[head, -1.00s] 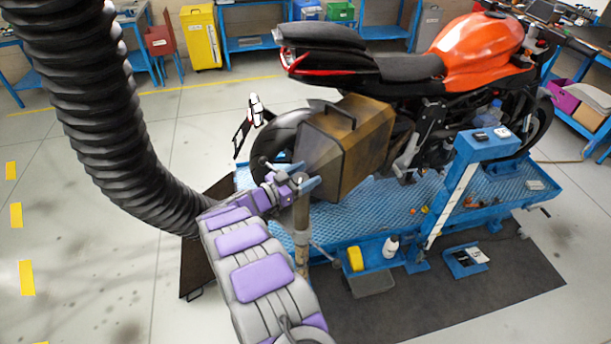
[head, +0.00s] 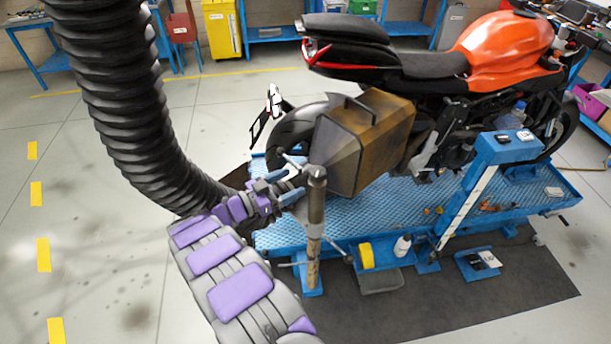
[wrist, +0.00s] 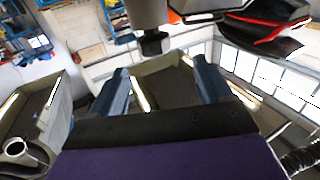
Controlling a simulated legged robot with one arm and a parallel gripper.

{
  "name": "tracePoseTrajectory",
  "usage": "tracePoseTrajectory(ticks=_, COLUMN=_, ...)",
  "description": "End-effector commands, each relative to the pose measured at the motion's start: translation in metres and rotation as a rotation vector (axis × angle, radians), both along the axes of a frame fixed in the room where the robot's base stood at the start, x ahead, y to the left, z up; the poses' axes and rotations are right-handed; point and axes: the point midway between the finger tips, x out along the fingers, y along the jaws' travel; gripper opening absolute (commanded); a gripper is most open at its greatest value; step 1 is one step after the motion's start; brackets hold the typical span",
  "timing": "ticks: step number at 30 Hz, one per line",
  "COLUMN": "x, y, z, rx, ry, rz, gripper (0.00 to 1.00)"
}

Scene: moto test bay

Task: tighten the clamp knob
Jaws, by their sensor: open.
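My gripper (head: 288,184) is open and empty, its two blue fingers pointing right, just left of the upper part of an upright metal post (head: 315,215). In the wrist view, the two fingers (wrist: 160,72) stand apart with nothing held between them. A dark faceted knob-like piece (wrist: 154,42) shows beyond them at top centre, under a grey cylinder (wrist: 146,12); it looks like the clamp knob, but I cannot be sure. In the head view no clamp knob shows clearly near the fingers. A thin cross handle (head: 335,252) sits low on the post.
A brown pannier box (head: 365,140) on the orange motorcycle (head: 490,50) is close behind the post. The blue lift platform (head: 400,200) lies below. A thick black hose (head: 120,110) hangs at left. Floor at far left is clear.

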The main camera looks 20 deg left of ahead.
Motion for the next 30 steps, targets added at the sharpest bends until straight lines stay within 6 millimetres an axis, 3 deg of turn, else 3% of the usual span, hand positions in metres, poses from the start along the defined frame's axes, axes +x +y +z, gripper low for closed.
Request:
tracePoseTrajectory(ticks=6, x=-0.033, y=0.023, z=0.0, rx=0.002, ry=0.003, rz=0.004, gripper=0.79)
tracePoseTrajectory(ticks=12, x=-0.048, y=0.033, z=0.0, rx=0.004, ry=0.002, rz=0.0, gripper=0.79)
tracePoseTrajectory(ticks=30, x=-0.051, y=0.037, z=-0.001, rx=0.002, ry=0.002, rz=0.0, gripper=0.79)
